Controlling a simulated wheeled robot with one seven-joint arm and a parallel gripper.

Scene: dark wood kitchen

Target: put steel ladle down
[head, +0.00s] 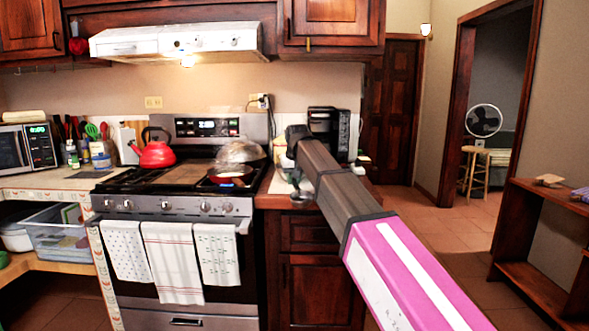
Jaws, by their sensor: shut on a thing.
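My arm reaches from the lower right to the counter right of the stove, and my gripper (298,178) hangs at its far end, small and partly hidden by the arm. It is shut on the steel ladle (302,196), whose small dark, shiny part shows just below the gripper, low over the counter (277,184). The ladle's handle is mostly hidden. I cannot tell whether the ladle touches the counter.
The stove (180,185) stands left of my gripper, with a red kettle (156,154), a pan (230,181) and a glass-like dome (240,150) on it. A black coffee maker (322,125) stands behind my arm. Counter room around the ladle looks small.

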